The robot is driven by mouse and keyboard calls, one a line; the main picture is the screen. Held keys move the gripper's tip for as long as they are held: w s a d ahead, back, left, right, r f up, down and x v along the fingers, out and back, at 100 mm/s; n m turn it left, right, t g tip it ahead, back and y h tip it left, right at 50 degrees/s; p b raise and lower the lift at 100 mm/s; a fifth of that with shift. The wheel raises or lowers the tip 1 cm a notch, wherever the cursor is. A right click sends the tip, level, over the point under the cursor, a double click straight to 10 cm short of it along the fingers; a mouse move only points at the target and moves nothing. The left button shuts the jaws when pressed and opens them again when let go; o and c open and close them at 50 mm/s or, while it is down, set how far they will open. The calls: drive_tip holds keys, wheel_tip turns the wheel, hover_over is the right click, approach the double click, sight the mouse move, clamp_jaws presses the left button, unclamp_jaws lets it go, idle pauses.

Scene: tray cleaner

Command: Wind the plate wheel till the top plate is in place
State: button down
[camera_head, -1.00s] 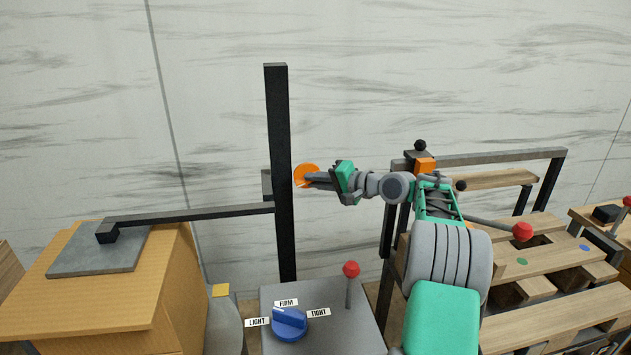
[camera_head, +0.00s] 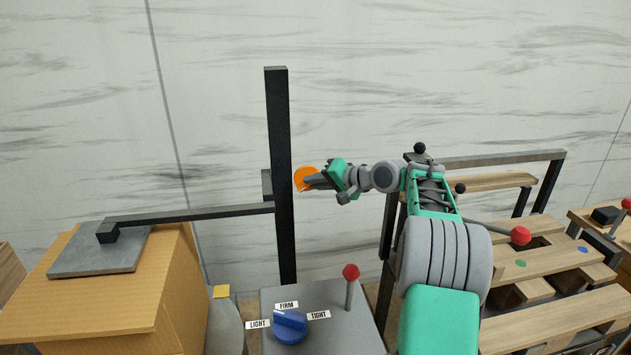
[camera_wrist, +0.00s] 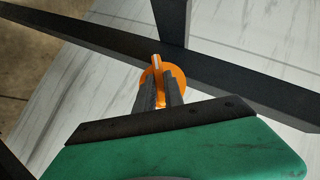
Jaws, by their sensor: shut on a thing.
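The orange plate wheel (camera_head: 302,178) is on the right side of the black upright post (camera_head: 279,120). My gripper (camera_head: 312,181) reaches it from the right and is shut on the wheel. In the wrist view the wheel (camera_wrist: 176,78) shows its orange disc and a raised part between the fingertips of my gripper (camera_wrist: 160,90). The grey top plate (camera_head: 85,262) hangs at the end of a black arm (camera_head: 195,214) from the post. It is over the wooden box (camera_head: 120,315) at the left; whether it touches the top I cannot tell.
A grey console (camera_head: 345,335) stands in front of the post, with a blue knob (camera_head: 290,326) marked LIGHT, FIRM and TIGHT and a red-tipped lever (camera_head: 350,273). A wooden pallet (camera_head: 560,320) and a frame with a rail (camera_head: 510,157) are at the right.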

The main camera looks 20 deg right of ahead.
drive_tip(key=n+g+h, duration=0.1)
drive_tip(key=n+h, duration=0.1)
drive_tip(key=h, duration=0.2)
drive_tip(key=a+n+g+h+p, duration=0.1)
drive_tip(key=n+h, duration=0.2)
drive_tip(key=h, duration=0.2)
drive_tip(key=a+n+g+h, duration=0.1)
drive_tip(key=n+h, duration=0.2)
drive_tip(key=h, duration=0.1)
drive_tip(key=shift+w+a+r+h, duration=0.2)
drive_tip(key=shift+w+r+h, duration=0.05)
drive_tip(key=shift+h, duration=0.05)
idle(0.3)
drive_tip(key=shift+d+f+p, duration=0.1)
drive_tip(key=shift+p, duration=0.2)
drive_tip(key=c, duration=1.4)
unclamp_jaws()
drive_tip(key=shift+c, duration=0.2)
